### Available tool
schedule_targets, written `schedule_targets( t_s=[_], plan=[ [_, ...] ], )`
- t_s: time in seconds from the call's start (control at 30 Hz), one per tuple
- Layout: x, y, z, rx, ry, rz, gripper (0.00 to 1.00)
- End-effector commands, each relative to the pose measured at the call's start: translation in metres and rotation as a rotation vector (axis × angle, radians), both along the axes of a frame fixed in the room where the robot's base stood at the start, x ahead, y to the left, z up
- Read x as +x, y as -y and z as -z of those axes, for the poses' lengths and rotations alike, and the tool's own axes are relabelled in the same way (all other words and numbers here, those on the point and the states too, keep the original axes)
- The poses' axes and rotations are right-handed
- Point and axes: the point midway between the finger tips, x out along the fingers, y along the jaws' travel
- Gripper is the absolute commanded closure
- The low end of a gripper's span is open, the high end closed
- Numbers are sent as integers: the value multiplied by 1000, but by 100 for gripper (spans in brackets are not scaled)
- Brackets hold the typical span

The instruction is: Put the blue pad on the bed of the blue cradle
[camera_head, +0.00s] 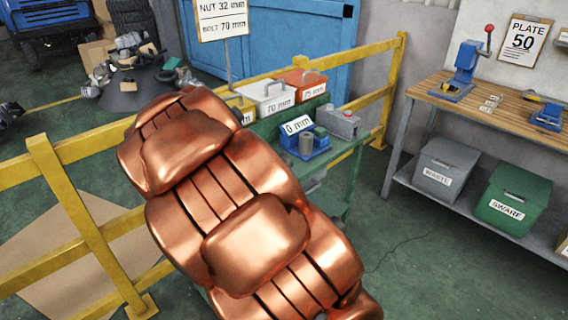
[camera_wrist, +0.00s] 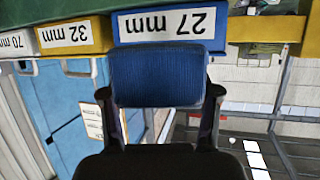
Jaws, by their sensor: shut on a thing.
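In the wrist view, which is upside down, my gripper (camera_wrist: 161,92) is shut on the blue pad (camera_wrist: 158,76), a ribbed dark blue piece held between its two black fingers. The pad appears in front of a blue bin front labelled 27 mm; the gap between them cannot be told. In the head view my copper arm covers the middle, and the gripper and pad are hidden. A blue holder (camera_head: 314,152) with a grey cylinder and a green block stands on the green bench. I cannot tell whether it is the blue cradle; no other cradle shows clearly.
Labelled bins, one white (camera_head: 267,97) and one orange (camera_head: 302,84), line the back of the green bench (camera_head: 345,172). A yellow rail (camera_head: 90,225) runs behind. A wooden workbench (camera_head: 500,105) stands at the right, with open green floor between.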

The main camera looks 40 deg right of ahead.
Motion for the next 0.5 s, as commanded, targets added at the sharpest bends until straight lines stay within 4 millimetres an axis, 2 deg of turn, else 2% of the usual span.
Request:
schedule_targets(
  t_s=[0.03,0.2,0.5],
  plan=[
    [-3,18,6,5,3,5,73],
    [-14,63,20,4,-1,-16,73],
    [-47,130,44,3,1,-69,73]
  ],
)
